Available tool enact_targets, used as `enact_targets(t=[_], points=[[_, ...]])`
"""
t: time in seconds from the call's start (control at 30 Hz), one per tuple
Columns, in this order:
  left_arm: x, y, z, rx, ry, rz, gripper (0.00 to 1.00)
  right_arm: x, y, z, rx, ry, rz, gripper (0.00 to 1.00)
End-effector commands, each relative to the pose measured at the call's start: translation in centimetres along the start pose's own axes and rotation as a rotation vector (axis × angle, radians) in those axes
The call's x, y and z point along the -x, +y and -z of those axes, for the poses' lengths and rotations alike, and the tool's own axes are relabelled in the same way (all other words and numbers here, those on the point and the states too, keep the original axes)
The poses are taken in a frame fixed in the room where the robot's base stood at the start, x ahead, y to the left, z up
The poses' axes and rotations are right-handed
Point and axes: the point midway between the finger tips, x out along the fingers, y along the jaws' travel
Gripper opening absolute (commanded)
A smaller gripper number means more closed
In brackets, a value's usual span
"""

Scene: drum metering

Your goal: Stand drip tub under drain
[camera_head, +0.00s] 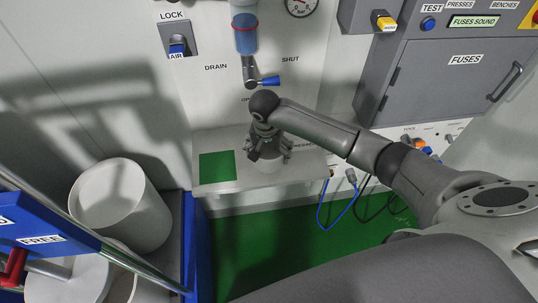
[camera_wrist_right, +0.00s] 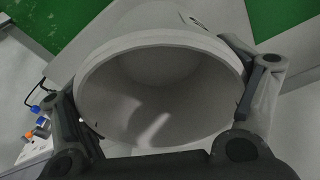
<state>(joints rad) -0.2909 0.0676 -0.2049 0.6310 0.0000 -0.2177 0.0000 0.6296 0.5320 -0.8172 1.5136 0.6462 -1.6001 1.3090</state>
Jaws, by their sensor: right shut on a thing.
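The drip tub is a pale grey-white round tub (camera_head: 266,164), mostly hidden under my right gripper (camera_head: 269,149) in the head view. In the right wrist view the tub (camera_wrist_right: 165,85) shows its open, empty mouth, with a finger of my right gripper (camera_wrist_right: 168,105) on each side. The gripper is shut on it. The tub is at the pale shelf (camera_head: 228,189), right of a green square (camera_head: 217,167); I cannot tell if it touches the shelf. The drain (camera_head: 249,70), with a blue lever (camera_head: 268,81), is on the wall above. My left gripper is not in view.
A large white drum (camera_head: 121,204) lies at the left beside a blue-edged rack (camera_head: 188,240). A grey cabinet (camera_head: 430,75) is at the upper right. Blue and black cables (camera_head: 328,216) hang below the shelf's right side. The green floor (camera_head: 260,245) below is clear.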

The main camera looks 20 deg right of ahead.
Motion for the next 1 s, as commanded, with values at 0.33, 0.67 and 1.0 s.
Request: enact_targets(t=[0.33, 0.67, 1.0], points=[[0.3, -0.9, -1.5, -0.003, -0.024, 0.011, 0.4, -3.0, -0.1, 0.4, 0.0, -0.001, -0.002, 0.62], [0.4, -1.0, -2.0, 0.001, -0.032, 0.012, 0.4, -4.2, -0.1, 0.3, 0.001, 0.002, 0.001, 0.62], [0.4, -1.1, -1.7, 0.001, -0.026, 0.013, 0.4, -4.5, -0.1, 0.2, 0.0, 0.001, 0.0, 1.0]])
